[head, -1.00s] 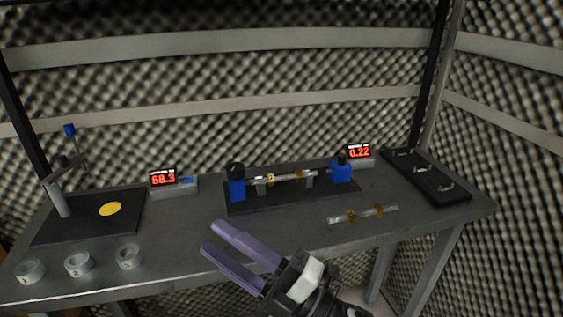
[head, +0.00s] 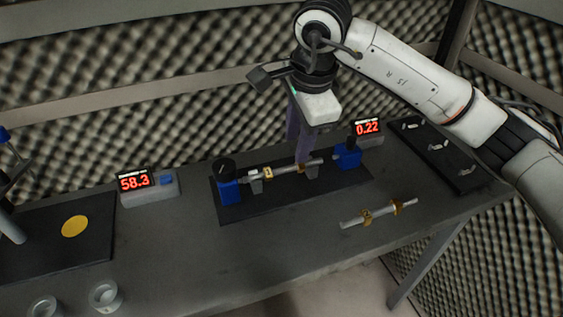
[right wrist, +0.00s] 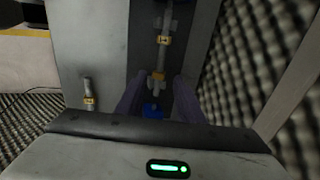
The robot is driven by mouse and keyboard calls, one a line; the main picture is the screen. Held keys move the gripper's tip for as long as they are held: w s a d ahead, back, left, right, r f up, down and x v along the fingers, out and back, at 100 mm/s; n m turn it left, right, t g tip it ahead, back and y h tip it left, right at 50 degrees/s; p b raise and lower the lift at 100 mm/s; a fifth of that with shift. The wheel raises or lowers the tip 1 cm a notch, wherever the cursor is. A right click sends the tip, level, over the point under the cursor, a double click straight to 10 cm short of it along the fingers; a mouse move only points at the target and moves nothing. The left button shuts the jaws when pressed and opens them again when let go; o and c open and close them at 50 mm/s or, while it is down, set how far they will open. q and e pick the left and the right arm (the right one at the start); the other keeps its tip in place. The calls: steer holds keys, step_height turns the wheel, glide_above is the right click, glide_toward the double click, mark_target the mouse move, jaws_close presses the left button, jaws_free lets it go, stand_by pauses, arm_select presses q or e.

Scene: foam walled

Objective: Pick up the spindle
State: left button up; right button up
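One silver spindle with yellow-brown collars (head: 275,172) lies across the supports of the dark fixture (head: 240,207), between two blue blocks; it also shows in the right wrist view (right wrist: 163,55). A second, similar spindle (head: 380,213) lies loose on the table in front; part of it shows at the left of the right wrist view (right wrist: 88,98). My right gripper (head: 302,152) points down over the right part of the fixture spindle. Its purple fingers are apart (right wrist: 158,98), one on each side of the spindle's line, with nothing between them gripped. My left gripper is out of view.
Blue blocks (head: 229,191) and (head: 347,156) stand at the fixture's ends. Displays read 58.3 (head: 134,182) and 0.22 (head: 367,127). A dark rack (head: 440,158) lies at right, cups (head: 104,296) at front left. The front middle table is clear.

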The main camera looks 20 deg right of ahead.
mark_target(290, 166)
steer(key=p+x, duration=0.1)
steer(key=x, duration=0.7)
steer(key=shift+w+a+f, duration=0.1)
steer(key=shift+a+f, duration=0.05)
steer(key=shift+f, duration=0.15)
steer(key=shift+r, duration=0.1)
jaws_close()
